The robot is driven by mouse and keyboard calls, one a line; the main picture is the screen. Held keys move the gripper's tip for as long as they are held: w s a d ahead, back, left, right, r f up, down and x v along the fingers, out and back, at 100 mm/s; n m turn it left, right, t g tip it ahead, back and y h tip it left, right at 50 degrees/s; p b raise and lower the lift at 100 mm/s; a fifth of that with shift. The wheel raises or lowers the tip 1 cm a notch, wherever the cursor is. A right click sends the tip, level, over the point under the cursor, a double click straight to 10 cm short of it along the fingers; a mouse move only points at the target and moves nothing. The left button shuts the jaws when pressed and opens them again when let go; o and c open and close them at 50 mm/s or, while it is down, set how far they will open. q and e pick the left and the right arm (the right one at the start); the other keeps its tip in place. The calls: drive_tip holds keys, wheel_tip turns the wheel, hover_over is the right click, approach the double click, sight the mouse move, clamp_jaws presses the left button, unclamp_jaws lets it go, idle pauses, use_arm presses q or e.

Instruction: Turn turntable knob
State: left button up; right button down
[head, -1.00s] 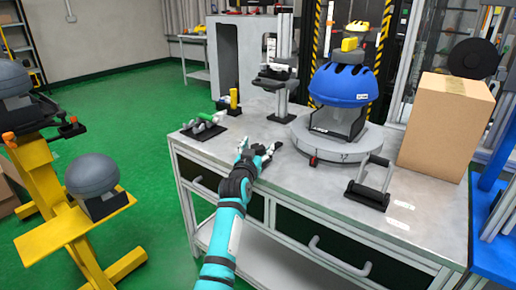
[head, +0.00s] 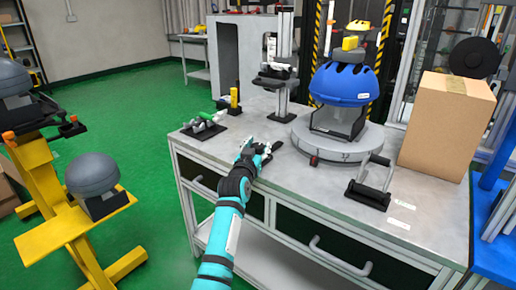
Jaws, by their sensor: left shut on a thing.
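The turntable (head: 328,149) is a grey round disc on the metal workbench, with a blue helmet (head: 342,83) on a dark stand on top of it. A small dark red piece (head: 313,160) sits at its front rim. My left gripper (head: 273,147) is low over the bench at the disc's left side. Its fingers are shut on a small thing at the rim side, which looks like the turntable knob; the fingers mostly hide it. My right gripper is not in view.
A black-based handle fixture (head: 368,193) stands front right of the disc, and a cardboard box (head: 446,125) behind it. A tray of green and white parts (head: 204,127) lies left, and a grey column fixture (head: 277,75) behind. The front left bench top is clear.

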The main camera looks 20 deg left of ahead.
use_arm(q)
drive_tip(key=shift+f+m+h+b, duration=0.3)
drive_tip(key=shift+m+h+b, duration=0.1)
drive_tip(key=shift+h, duration=0.2)
idle(0.3)
